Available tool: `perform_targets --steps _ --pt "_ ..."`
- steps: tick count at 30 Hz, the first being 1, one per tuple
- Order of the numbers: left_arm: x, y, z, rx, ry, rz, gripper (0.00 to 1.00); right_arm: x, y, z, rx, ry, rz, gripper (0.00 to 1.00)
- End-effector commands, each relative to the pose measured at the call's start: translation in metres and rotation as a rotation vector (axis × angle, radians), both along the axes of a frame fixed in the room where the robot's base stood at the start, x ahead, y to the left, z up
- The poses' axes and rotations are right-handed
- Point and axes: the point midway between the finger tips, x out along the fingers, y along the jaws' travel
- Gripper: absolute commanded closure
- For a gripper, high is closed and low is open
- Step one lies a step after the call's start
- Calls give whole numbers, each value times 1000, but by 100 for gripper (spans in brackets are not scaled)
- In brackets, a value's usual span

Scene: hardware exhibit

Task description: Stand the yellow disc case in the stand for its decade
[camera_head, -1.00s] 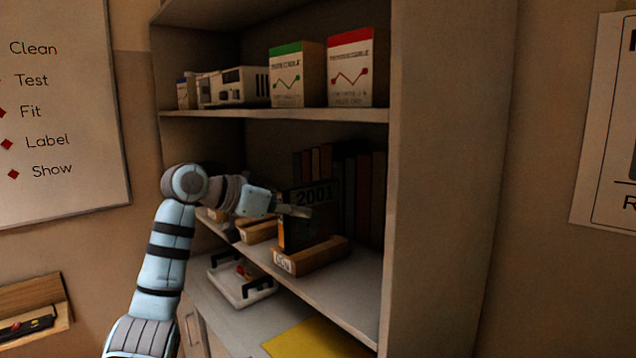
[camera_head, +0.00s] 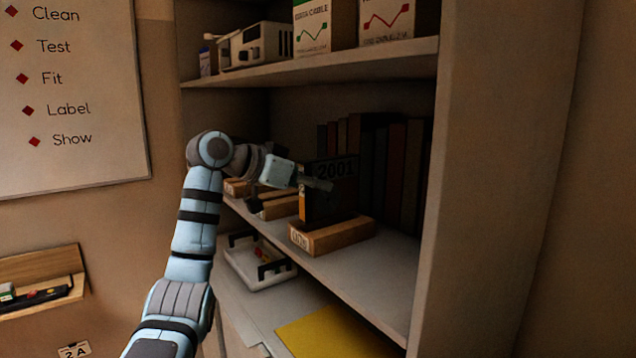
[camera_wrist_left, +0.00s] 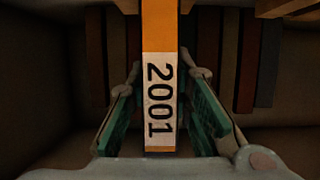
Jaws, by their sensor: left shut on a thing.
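The yellow disc case (camera_head: 340,200) is upright on the middle shelf and looks dark in the head view, with "2001" near its top. In the left wrist view its orange-yellow spine (camera_wrist_left: 160,30) carries a white "2001" label. My left gripper (camera_head: 316,184) is shut on the case; its fingers flank the spine in the wrist view. The case's lower edge meets a wooden stand (camera_head: 335,240) with a small label I cannot read surely. I cannot tell whether the case is fully seated. My right gripper is not in view.
More wooden stands (camera_head: 280,207) sit farther left on the shelf. Dark books (camera_head: 395,170) stand behind the case. Boxes (camera_head: 386,20) stand on the upper shelf. A white tray (camera_head: 240,268) and a yellow sheet (camera_head: 335,332) lie below. The shelf's right side panel (camera_head: 480,200) bounds the space.

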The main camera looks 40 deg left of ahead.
Motion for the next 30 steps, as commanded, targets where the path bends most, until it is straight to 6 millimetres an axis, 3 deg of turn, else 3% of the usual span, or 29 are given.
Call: perform_targets --steps 30 --pt "2 0 -2 0 -2 -4 100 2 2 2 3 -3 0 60"
